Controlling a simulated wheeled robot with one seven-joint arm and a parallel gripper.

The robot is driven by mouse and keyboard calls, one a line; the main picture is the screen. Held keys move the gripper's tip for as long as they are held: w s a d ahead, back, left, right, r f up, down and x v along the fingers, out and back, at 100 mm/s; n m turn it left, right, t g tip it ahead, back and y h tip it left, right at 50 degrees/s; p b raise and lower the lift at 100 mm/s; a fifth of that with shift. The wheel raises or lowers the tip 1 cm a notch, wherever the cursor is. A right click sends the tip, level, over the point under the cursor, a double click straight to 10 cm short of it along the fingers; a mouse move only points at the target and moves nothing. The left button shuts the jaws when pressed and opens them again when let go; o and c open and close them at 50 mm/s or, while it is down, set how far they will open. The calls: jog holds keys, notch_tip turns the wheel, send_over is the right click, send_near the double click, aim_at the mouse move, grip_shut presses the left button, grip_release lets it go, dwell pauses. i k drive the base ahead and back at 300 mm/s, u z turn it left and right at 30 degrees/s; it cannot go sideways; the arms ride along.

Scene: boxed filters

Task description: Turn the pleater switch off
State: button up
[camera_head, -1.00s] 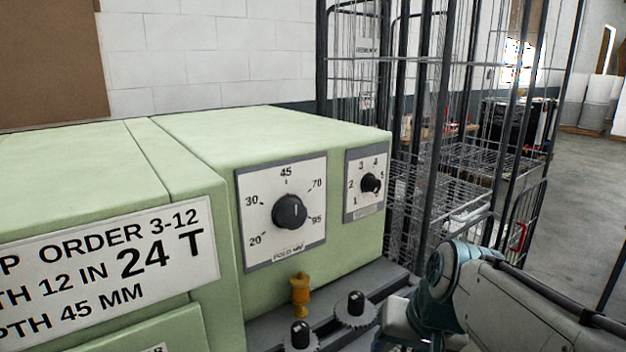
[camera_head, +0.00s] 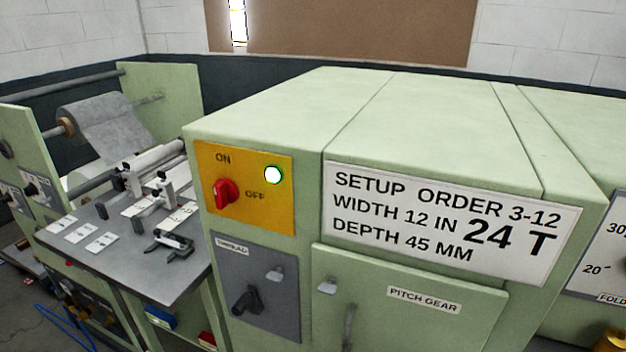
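The pleater switch is a red rotary knob (camera_head: 226,194) on a yellow panel (camera_head: 262,215) at the upper left of the green machine's front. "ON" is printed above the knob and "OFF" to its right. The knob's grip looks roughly upright, toward the ON side, but its exact pointing is hard to tell. A round lamp (camera_head: 273,174) on the same panel glows white with a green rim. My gripper is not in view, and nothing touches the knob.
Below the yellow panel is a grey panel with a black knob (camera_head: 247,300). A setup order sign (camera_head: 450,222) and a pitch gear door (camera_head: 410,299) are to the right. A grey worktable (camera_head: 130,245) with fittings and a material roll (camera_head: 105,130) stand at left.

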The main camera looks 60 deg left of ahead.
aim_at(226, 192)
jog(key=u, duration=2.6)
jog(key=k, duration=1.15)
jog(key=u, duration=0.6)
jog(key=i, duration=1.7)
jog(key=z, duration=0.9)
